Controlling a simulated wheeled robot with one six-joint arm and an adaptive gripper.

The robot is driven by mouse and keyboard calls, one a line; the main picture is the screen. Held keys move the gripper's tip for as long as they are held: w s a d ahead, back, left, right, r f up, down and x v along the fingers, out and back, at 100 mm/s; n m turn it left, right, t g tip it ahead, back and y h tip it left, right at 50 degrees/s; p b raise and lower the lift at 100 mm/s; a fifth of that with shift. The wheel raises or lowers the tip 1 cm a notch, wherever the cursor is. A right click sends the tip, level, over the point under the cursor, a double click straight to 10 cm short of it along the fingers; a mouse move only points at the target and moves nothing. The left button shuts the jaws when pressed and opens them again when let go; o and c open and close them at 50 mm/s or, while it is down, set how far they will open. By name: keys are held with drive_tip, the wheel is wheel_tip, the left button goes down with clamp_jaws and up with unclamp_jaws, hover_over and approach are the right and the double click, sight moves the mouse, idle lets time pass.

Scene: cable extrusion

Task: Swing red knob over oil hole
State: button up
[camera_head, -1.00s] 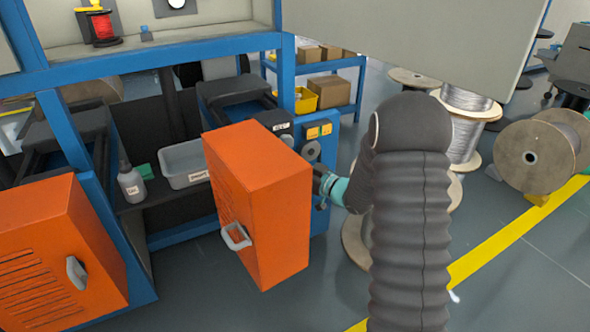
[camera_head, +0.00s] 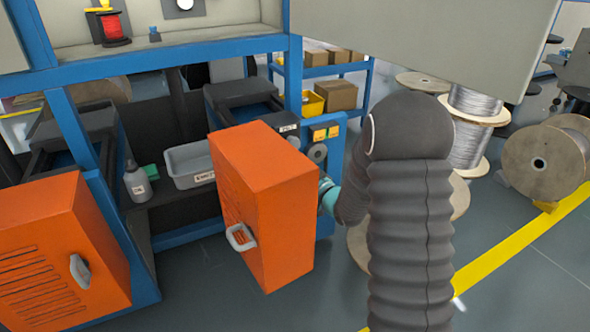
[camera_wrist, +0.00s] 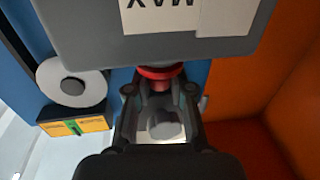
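The red knob (camera_wrist: 158,72) shows in the wrist view as a red round piece under the edge of a grey box (camera_wrist: 95,28) with a white label reading MAX. My gripper (camera_wrist: 160,92) has its two fingers apart just below the red knob, with a grey round part visible in the gap. I cannot tell whether the fingertips touch the knob. In the head view, the orange cabinet (camera_head: 262,200) hides the fingers; only a teal part of my wrist shows at its right. I cannot make out the oil hole in either view.
The orange cabinet wall (camera_wrist: 255,85) stands close to the right of my gripper. A grey disc (camera_wrist: 72,85) and a yellow label plate (camera_wrist: 78,126) are on the left. Cable spools (camera_head: 547,160) and a yellow floor line (camera_head: 520,245) lie to the right, with open floor around.

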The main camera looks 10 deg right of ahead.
drive_tip(key=o, duration=0.4)
drive_tip(key=shift+c, duration=0.2)
drive_tip(key=v, duration=1.2)
